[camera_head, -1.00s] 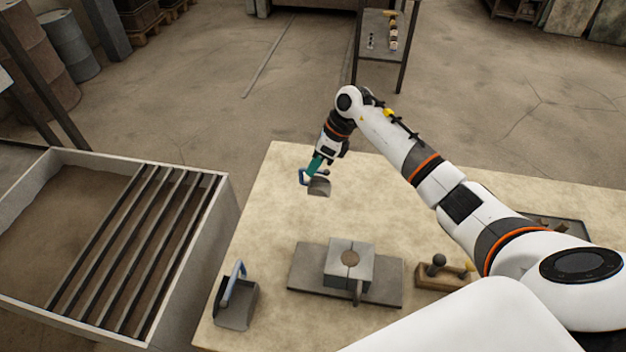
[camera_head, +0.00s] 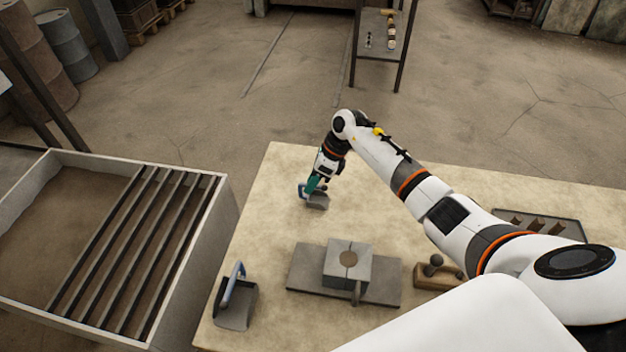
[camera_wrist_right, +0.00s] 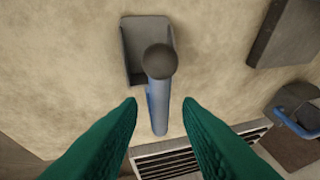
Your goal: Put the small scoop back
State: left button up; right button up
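The small scoop, a grey pan with a blue handle (camera_head: 317,201), is near the table's far left part and appears to rest on the tabletop. It also shows in the right wrist view (camera_wrist_right: 133,55), with a dark round knob over the pan's edge. My right gripper (camera_head: 313,190) is at its handle. In the right wrist view its green fingers (camera_wrist_right: 160,102) are apart, one on each side of the blue handle, with a gap to it on both sides. My left gripper is not in view.
A larger scoop with a blue handle (camera_head: 235,305) stands at the table's front left. A grey block on a plate (camera_head: 300,270) is at the middle front, beside a wooden holder (camera_head: 425,276). A sand bin with bars (camera_head: 215,200) is left of the table. A tray (camera_head: 560,225) lies right.

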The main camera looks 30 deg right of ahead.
jog(key=shift+r, duration=0.2)
jog(key=shift+d+r, duration=0.2)
jog(key=shift+r, duration=0.05)
jog(key=b+v, duration=0.2)
jog(key=v, duration=0.9)
jog(key=shift+r, duration=0.2)
jog(key=shift+s+f, duration=0.1)
